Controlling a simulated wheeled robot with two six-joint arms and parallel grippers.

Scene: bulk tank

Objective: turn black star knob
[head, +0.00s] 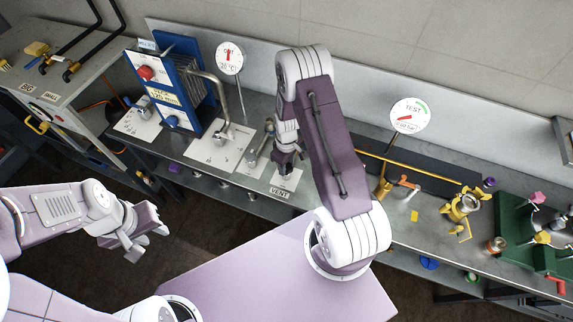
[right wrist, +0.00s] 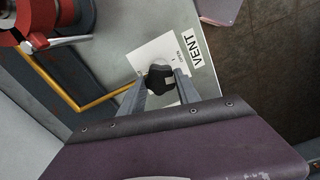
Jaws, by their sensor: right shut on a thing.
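The black star knob (right wrist: 160,78) stands on a white plate beside the label "VENT" (right wrist: 194,48) in the right wrist view. My right gripper (right wrist: 162,86) points down at it, with one finger on each side, shut on the knob. In the head view my right gripper (head: 286,168) is over the plate just above the "VENT" label (head: 279,192), and the knob is hidden by it. My left gripper (head: 138,240) is off the bench at the left, empty, with its fingers apart.
A yellow pipe (right wrist: 110,95) and a red fitting (right wrist: 45,20) are near the knob. Left of the gripper stand a lever valve (head: 262,145), a bent metal pipe (head: 215,100) and a blue plate unit (head: 170,85). A "TEST" gauge (head: 409,115) rises at right.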

